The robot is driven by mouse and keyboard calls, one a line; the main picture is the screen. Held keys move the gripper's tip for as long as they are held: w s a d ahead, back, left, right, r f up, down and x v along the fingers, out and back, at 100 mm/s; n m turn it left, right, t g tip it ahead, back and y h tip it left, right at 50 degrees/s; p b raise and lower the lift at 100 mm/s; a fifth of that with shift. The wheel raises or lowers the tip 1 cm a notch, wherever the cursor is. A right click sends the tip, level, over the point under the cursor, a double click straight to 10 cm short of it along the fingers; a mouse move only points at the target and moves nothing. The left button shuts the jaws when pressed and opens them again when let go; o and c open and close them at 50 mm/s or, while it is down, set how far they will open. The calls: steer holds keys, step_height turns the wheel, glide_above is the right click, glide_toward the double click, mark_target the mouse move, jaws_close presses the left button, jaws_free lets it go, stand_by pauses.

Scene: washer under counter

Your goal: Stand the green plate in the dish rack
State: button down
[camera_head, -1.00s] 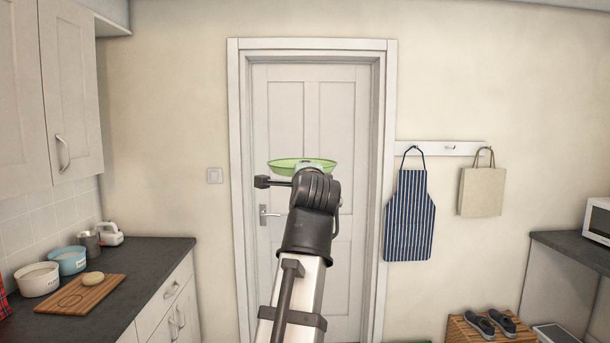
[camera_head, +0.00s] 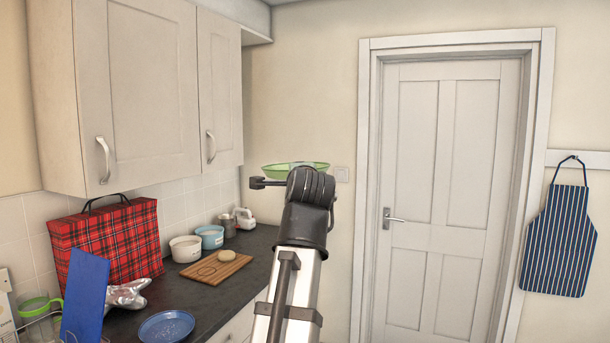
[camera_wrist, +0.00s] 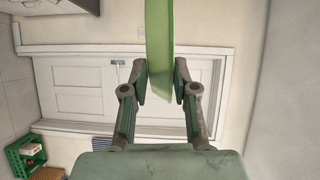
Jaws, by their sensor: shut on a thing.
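The green plate (camera_head: 292,168) is held out in front of my arm, roughly level in the head view, with its lower part hidden behind my wrist. In the wrist view the plate (camera_wrist: 158,45) shows edge-on between the fingers. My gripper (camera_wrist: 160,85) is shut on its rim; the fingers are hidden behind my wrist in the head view. At the lower left of the head view, part of a wire rack (camera_head: 38,318) shows on the counter beside a blue board (camera_head: 84,295) standing upright. Most of that rack is cut off by the frame edge, so I cannot tell its slots.
On the counter (camera_head: 228,292) are a blue plate (camera_head: 166,327), a crumpled foil thing (camera_head: 128,294), a tartan bag (camera_head: 108,242), a green cup (camera_head: 38,308), bowls (camera_head: 186,249) and a wooden board (camera_head: 216,267). Wall cabinets (camera_head: 130,95) hang above. A door (camera_head: 450,200) stands at right.

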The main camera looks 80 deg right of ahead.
steer(key=w+f+n+t+y+p, duration=0.2)
steer(key=w+n+y+p, duration=0.25)
steer(key=w, duration=1.45)
steer(key=w+f+n+t+y+p, duration=0.25)
steer(key=w+n+p, duration=0.25)
steer(key=w, duration=1.4)
steer(key=w+a+f+n+y+p, duration=0.25)
steer(key=w+a+n, duration=0.2)
steer(key=w, duration=0.45)
steer(key=w+a+f+n+y+p, duration=0.1)
steer(key=w+a+f+n+y, duration=0.15)
steer(key=w+a+f, duration=0.4)
steer(key=w+a+f+n+y+p, duration=0.1)
steer(key=w+a+n+y+p, duration=0.2)
steer(key=w, duration=0.8)
step_height(320, 180, down, 22)
steer(key=a+n+g+b, duration=0.1)
steer(key=a+n+b, duration=0.1)
steer(key=n+b, duration=0.7)
steer(key=shift+a+f+n, duration=0.15)
steer(key=shift+a+n, duration=0.25)
steer(key=shift+n, duration=0.15)
